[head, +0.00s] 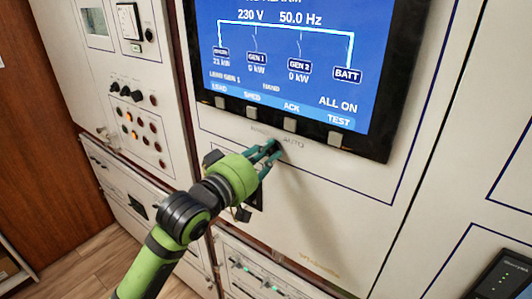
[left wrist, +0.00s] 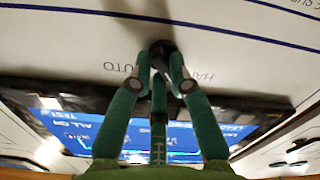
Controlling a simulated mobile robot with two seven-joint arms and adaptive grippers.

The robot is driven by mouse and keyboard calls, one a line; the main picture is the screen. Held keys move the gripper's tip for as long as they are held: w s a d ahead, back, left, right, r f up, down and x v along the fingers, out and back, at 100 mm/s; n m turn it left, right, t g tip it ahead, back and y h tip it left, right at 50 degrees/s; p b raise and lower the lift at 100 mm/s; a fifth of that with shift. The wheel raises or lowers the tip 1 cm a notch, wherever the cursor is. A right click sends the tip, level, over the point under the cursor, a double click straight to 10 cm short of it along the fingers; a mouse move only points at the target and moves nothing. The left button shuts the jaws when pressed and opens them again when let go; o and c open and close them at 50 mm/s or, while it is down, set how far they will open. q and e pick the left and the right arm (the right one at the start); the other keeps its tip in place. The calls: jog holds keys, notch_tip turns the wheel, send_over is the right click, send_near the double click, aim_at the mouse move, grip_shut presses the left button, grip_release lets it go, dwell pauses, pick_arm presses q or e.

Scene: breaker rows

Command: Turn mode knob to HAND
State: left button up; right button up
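The mode knob (left wrist: 162,46) is a small dark round knob on the pale panel, seen upside down in the left wrist view. The faint HAND lettering lies to its right there and AUTO to its left. My left gripper (left wrist: 161,68) has its green fingertips at the knob, one on each side, with a middle finger between them. I cannot tell whether they press on it. My right gripper is not in view.
A blue display (head: 285,55) with a dark frame and a row of square buttons (head: 290,124) sits just above the knob. Smaller knobs and lamps (head: 137,115) are on the panel to the left. A dark device (head: 503,277) is at the lower right. The panel right of the gripper is bare.

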pick_arm(q)
jog(key=o, duration=0.4)
jog(key=shift+r, duration=0.15)
jog(key=v, duration=1.2)
jog(key=shift+w, duration=0.1)
